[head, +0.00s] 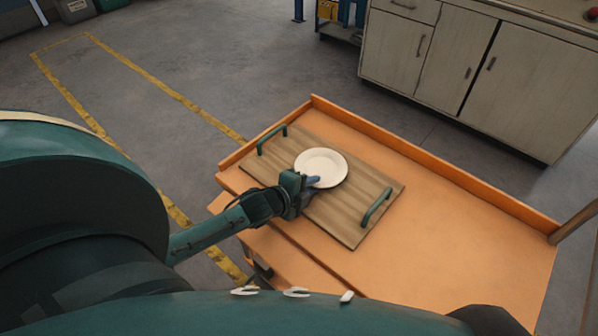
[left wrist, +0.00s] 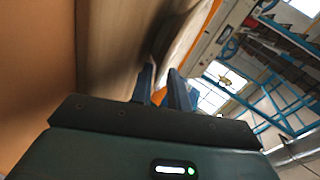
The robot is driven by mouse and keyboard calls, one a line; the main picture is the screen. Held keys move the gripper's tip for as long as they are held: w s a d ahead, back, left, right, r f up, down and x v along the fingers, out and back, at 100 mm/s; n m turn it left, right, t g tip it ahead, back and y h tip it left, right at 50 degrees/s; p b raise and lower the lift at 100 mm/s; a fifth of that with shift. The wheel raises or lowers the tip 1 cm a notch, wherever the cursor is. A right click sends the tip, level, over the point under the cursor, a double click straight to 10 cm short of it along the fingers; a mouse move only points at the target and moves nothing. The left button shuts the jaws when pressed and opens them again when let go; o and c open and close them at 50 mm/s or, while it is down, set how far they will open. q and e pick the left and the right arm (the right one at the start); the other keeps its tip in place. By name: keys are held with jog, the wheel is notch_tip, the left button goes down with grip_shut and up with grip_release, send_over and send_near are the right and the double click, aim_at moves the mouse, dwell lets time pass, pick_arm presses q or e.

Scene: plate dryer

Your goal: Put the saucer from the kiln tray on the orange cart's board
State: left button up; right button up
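The white saucer (head: 322,165) lies on the wooden board (head: 345,222) with green handles, near its far middle. The board rests on the orange cart (head: 450,215). My left gripper (head: 314,181) is at the saucer's near rim, low over the board, with a blue finger overlapping the rim. In the left wrist view the two fingers of this gripper (left wrist: 164,85) stand apart with a narrow gap. I see nothing clearly clamped between them; whether a finger touches the saucer is unclear. My right gripper is not in view, nor is the kiln tray.
The cart has a raised rim (head: 430,168) along its far side. Its right part is bare. The board's green handles (head: 377,207) stand up at its two ends. A grey cabinet (head: 470,70) stands behind the cart. The floor to the left is clear, with yellow lines.

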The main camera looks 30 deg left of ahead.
pick_arm(q)
jog(key=v, duration=1.1)
jog(key=shift+s+p, duration=0.15)
jog(key=shift+p, duration=0.2)
jog(key=s+d+f+n, duration=0.1)
jog(key=n, duration=0.1)
jog(key=s+d+n, duration=0.1)
jog(key=d, duration=0.1)
jog(key=s+d+f+n+g, duration=0.1)
jog(key=s+d+n, duration=0.1)
jog(key=shift+f+n, duration=0.3)
jog(key=shift+f, duration=0.05)
jog(key=s+d+n, duration=0.1)
jog(key=d+n, duration=0.2)
jog(key=s+d+f+n+g, duration=0.1)
jog(key=s+d+n, duration=0.1)
jog(key=d+n, duration=0.1)
jog(key=s+d+n+h, duration=0.1)
jog(key=s+d+n, duration=0.1)
jog(key=d+n, duration=0.1)
jog(key=shift+d+f+n, duration=0.2)
jog(key=shift+f+n, duration=0.1)
jog(key=shift+f, duration=0.05)
